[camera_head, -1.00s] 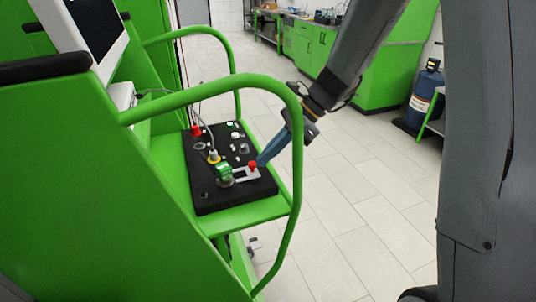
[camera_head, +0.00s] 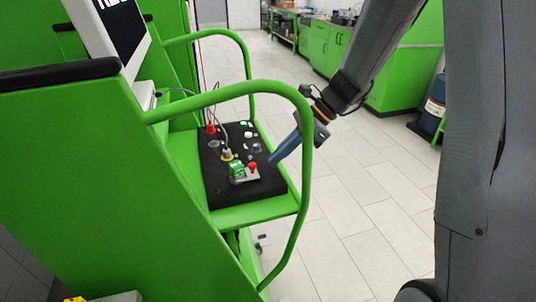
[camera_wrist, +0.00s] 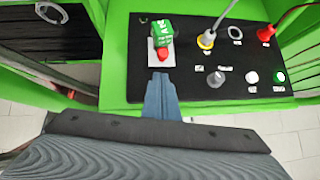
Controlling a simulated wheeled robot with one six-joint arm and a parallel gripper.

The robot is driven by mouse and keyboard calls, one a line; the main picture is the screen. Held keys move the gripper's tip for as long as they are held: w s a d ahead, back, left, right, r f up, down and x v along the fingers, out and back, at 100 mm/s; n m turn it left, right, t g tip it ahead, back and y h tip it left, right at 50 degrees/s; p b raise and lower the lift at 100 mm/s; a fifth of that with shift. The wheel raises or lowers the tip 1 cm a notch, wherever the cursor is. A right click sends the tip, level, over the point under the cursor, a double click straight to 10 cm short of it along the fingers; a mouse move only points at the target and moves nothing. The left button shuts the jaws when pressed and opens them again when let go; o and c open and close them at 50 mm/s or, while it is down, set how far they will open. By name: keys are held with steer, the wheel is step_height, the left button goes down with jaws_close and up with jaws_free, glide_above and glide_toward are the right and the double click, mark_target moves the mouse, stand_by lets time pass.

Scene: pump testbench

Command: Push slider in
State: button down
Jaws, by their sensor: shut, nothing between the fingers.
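The slider's red knob (camera_head: 253,167) sits on a light grey plate (camera_head: 250,177) on the black panel. The knob is close beside a green block (camera_head: 237,170). In the wrist view the red knob (camera_wrist: 163,55) is right against the near face of the green block (camera_wrist: 162,32), over the pale plate (camera_wrist: 152,56). My gripper (camera_head: 271,161) is shut and empty. Its tip is just right of the knob, with a small gap. In the wrist view my gripper (camera_wrist: 160,76) points at the knob from the near side.
The black panel (camera_head: 215,190) also carries a yellow-collared connector (camera_head: 227,154), a red plug (camera_head: 211,128) and several buttons. It lies on a green bench shelf. A green tube rail (camera_head: 306,140) arches over the shelf's right side, close to my arm. Tiled floor is open to the right.

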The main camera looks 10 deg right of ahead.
steer(key=b+v, duration=0.3)
steer(key=v, duration=0.7)
steer(key=shift+d, duration=0.25)
steer(key=shift+a, duration=0.1)
